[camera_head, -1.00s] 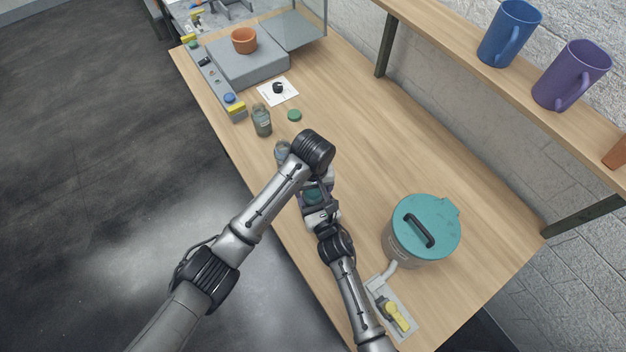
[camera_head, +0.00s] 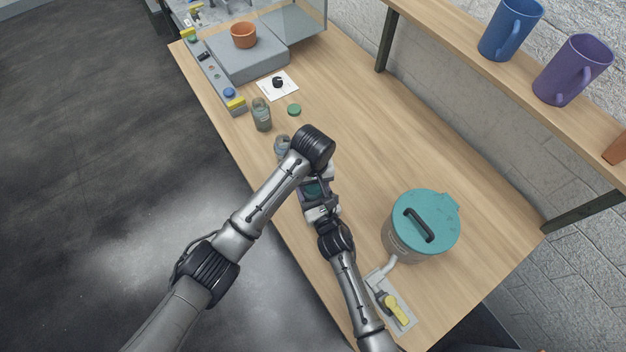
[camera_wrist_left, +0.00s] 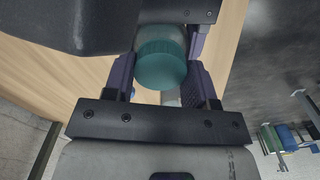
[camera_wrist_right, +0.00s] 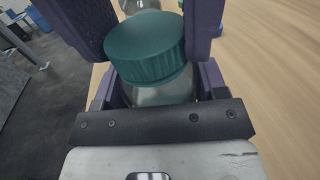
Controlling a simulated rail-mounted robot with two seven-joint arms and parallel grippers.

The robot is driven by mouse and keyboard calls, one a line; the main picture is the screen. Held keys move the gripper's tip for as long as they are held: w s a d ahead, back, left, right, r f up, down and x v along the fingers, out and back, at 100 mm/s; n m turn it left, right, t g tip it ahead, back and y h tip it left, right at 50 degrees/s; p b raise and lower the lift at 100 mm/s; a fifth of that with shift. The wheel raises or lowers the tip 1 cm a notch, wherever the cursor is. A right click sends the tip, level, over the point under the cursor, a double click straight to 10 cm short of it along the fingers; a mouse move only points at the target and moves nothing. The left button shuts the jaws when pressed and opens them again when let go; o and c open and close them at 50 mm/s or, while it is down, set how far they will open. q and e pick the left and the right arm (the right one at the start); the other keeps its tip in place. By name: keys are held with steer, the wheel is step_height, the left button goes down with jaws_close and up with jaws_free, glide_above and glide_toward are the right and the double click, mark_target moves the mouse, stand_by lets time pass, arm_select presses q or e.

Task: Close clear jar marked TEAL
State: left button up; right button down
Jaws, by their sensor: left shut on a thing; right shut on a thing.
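The clear jar (camera_wrist_right: 165,91) is between the fingers of my right gripper (camera_wrist_right: 160,82), which is shut on its body. A teal lid (camera_wrist_right: 146,47) sits on top of the jar; whether it is fully seated I cannot tell. My left gripper (camera_wrist_left: 163,80) is shut on the lid (camera_wrist_left: 161,68), its purple fingers on either side. In the head view the lid (camera_head: 313,189) shows between the two grippers, close to the table's front edge; my left arm and both grippers hide most of the jar.
A large teal-lidded canister (camera_head: 420,226) with a yellow-handled valve (camera_head: 396,306) stands right. The table's middle is clear.

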arm_select(q)
steer(key=o, duration=1.1)
step_height(320, 180, up, 12)
steer(key=shift+r, duration=0.1)
arm_select(e)
steer(key=shift+c, duration=0.5)
jaws_free()
steer(key=v, duration=1.4)
steer(key=shift+a+f, duration=0.1)
steer(key=shift+w, duration=0.1)
